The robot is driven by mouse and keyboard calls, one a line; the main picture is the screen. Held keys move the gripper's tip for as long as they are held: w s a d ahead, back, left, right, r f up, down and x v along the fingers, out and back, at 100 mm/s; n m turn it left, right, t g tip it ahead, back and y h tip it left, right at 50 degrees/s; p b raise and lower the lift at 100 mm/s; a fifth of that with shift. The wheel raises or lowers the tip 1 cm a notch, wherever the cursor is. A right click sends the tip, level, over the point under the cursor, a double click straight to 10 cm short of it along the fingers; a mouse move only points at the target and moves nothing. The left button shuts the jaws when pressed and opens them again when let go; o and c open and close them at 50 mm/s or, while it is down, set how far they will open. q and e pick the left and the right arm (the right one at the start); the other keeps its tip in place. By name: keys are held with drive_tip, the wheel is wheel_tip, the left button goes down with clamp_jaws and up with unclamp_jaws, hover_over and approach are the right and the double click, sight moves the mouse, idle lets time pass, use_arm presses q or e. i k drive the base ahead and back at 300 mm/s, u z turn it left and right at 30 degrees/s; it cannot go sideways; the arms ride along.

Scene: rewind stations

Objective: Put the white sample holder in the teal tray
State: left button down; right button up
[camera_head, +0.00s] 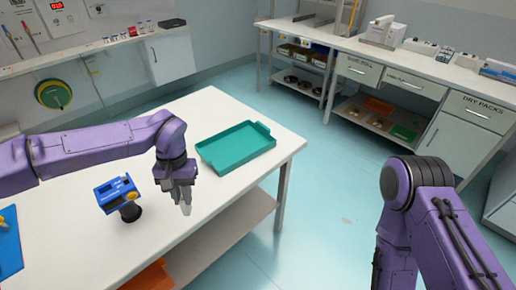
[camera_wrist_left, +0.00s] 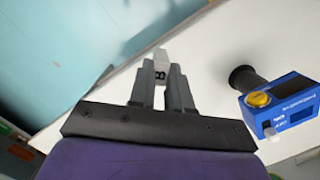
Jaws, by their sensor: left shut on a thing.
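My left gripper (camera_head: 184,204) hangs over the white table, left of and nearer than the teal tray (camera_head: 237,147). In the left wrist view its fingers (camera_wrist_left: 162,88) are shut on a small white sample holder (camera_wrist_left: 161,58) with a dark letter on it. The holder is hard to make out in the head view, where the gripper mostly hides it. The teal tray looks empty and lies near the table's far right corner. My right arm shows at the right of the head view, but its gripper is out of sight.
A blue device with a yellow button (camera_head: 115,193) stands on a dark round base left of my left gripper; it also shows in the left wrist view (camera_wrist_left: 285,106). A blue mat (camera_head: 9,245) lies at the table's left. Table space (camera_head: 225,200) in front of the tray is clear.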

sight(236, 147)
drive_tip(key=z, duration=0.25)
drive_tip(key=k, duration=0.2)
drive_tip(key=u, duration=0.3)
drive_tip(key=i, duration=1.2)
drive_tip(key=z, duration=0.8)
